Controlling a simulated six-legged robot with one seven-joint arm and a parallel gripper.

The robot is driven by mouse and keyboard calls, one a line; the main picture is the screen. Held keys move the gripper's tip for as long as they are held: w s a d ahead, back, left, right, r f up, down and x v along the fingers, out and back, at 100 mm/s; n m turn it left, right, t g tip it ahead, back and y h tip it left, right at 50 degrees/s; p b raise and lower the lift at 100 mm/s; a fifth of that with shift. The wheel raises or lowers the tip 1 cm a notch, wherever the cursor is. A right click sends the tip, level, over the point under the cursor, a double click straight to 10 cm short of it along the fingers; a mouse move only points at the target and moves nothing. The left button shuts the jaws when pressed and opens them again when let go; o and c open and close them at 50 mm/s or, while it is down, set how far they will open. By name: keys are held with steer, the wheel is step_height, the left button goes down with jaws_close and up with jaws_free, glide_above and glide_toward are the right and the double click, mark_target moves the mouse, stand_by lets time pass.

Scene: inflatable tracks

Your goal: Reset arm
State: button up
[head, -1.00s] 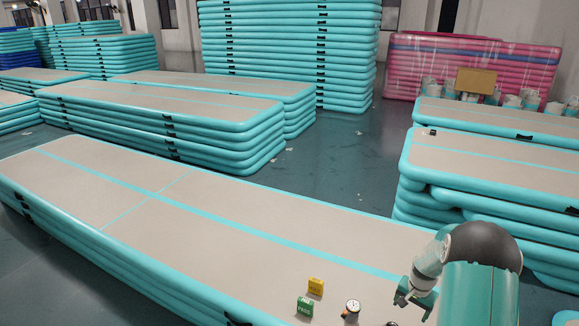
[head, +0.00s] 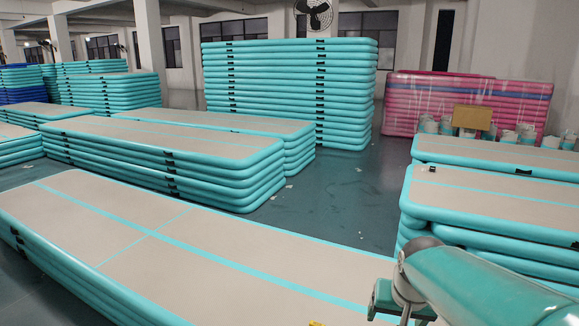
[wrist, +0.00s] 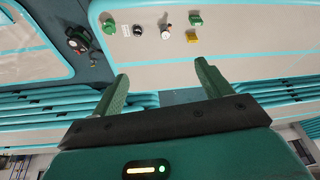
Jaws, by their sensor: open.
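My gripper (wrist: 160,84) shows in the wrist view with its two green fingers spread apart and nothing between them. Beyond the fingertips, the beige top of an inflatable track (wrist: 240,55) carries several small objects. These include a green box (wrist: 195,19), a yellow box (wrist: 190,36), a small round gauge-like item (wrist: 165,33) and a green rounded item (wrist: 108,25). In the head view my arm reaches in from the lower right, and its fingers are not clearly seen. Only a sliver of the yellow box (head: 315,323) shows at the bottom edge there.
The near track (head: 150,250) fills the lower left. Stacked teal tracks stand behind (head: 290,95) and at the right (head: 490,200). Pink stacked tracks (head: 465,100) stand at the back right. A dark floor aisle (head: 335,205) lies open between the stacks.

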steer(key=s+a+r+n, duration=0.1)
steer(key=s+a+r, duration=0.1)
steer(key=s, duration=0.5)
steer(key=s+a+r+n+t, duration=0.1)
steer(key=s+a+r, duration=0.1)
steer(key=s, duration=0.5)
steer(key=shift+s+a+n+t+y, duration=0.3)
steer(key=shift+a+n, duration=0.1)
steer(key=shift+a, duration=0.4)
